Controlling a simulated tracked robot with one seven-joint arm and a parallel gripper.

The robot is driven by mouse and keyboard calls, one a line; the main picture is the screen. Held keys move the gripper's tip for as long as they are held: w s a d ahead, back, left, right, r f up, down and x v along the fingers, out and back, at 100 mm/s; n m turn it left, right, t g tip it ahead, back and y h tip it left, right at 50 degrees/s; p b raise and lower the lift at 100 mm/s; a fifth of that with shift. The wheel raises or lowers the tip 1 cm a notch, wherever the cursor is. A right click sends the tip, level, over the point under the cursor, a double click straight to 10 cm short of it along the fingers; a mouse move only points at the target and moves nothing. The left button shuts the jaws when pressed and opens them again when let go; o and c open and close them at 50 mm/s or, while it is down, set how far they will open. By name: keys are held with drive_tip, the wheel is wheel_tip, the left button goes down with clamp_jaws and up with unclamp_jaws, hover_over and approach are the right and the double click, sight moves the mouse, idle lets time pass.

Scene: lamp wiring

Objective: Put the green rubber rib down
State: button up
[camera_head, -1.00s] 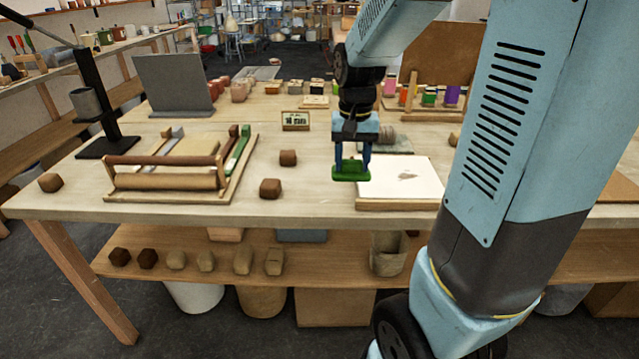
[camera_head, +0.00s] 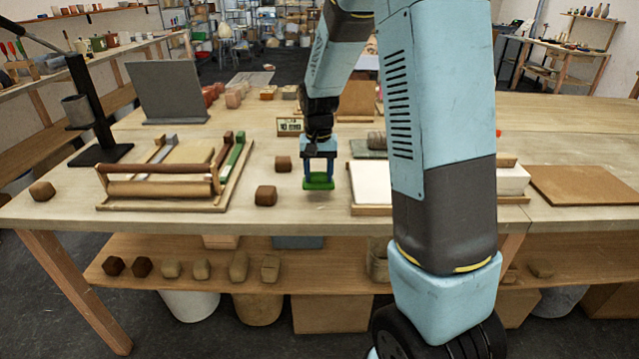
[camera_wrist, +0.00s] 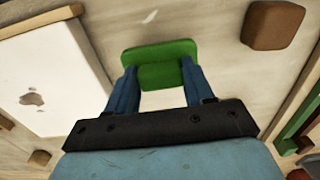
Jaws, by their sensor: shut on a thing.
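The green rubber rib (camera_head: 318,182) is a small flat green piece held between the fingertips of my gripper (camera_head: 319,172). It hangs low over the table (camera_head: 300,219), right of a brown block. I cannot tell for sure whether it touches the tabletop. In the wrist view, the rib (camera_wrist: 160,62) spans both blue fingers of my gripper (camera_wrist: 158,80), with pale wood beyond it.
A brown block (camera_head: 265,195) lies just left of the rib, another (camera_head: 283,163) farther back. A wooden tray with a roller (camera_head: 160,188) is at left. A white slab (camera_head: 371,184) is at right, partly behind my arm. Bare wood lies in front.

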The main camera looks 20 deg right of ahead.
sight(318, 183)
drive_tip(key=shift+w+a+f, duration=0.1)
drive_tip(key=shift+w+f, duration=0.3)
drive_tip(key=shift+f, duration=1.6)
drive_tip(key=shift+f, duration=0.1)
drive_tip(key=o, duration=1.1)
